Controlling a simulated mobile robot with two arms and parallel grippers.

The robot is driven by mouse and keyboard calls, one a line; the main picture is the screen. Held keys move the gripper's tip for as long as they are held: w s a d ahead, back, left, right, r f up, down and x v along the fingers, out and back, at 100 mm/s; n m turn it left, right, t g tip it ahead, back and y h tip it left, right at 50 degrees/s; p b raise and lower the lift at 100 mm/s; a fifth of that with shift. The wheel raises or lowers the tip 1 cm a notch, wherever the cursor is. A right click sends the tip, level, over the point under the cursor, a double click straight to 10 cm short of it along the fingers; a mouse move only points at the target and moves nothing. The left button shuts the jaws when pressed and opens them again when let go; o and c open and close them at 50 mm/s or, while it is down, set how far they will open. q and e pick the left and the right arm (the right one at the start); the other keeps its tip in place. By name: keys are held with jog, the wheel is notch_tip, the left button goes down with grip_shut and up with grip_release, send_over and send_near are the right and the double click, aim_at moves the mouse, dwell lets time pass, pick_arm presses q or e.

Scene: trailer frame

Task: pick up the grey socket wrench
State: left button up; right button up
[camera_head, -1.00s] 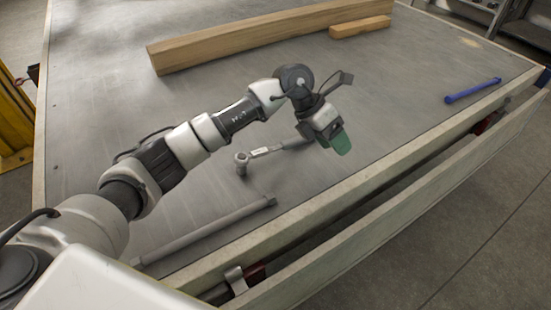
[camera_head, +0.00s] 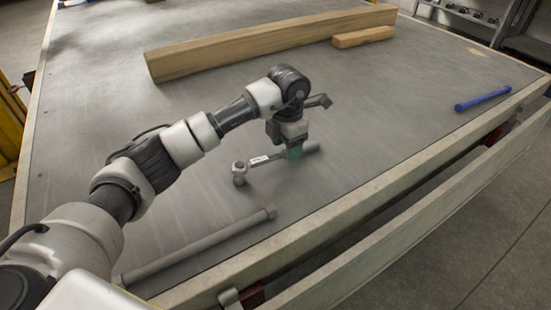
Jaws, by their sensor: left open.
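The grey socket wrench (camera_head: 262,161) lies on the grey trailer bed. Its socket head points left, and its handle runs to the right, behind and past my fingers. My left gripper (camera_head: 294,152) points down at the middle of the wrench handle, with its green fingertips at or just above it. The left gripper is open; the fingers hide part of the handle, and I cannot tell whether they touch it. My right gripper is not in view.
A grey bar (camera_head: 200,245) lies near the front edge of the bed. A long wooden beam (camera_head: 270,42) and a short wood block (camera_head: 363,37) lie at the back. A blue bar (camera_head: 483,98) lies at the right. A raised rim (camera_head: 400,185) borders the bed.

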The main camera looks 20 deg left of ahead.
pick_arm(q)
jog(key=shift+f, duration=1.55)
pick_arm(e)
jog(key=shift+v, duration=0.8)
pick_arm(q)
jog(key=shift+c, duration=0.4)
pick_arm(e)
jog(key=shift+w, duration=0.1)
pick_arm(q)
jog(key=shift+r, duration=0.1)
grip_shut()
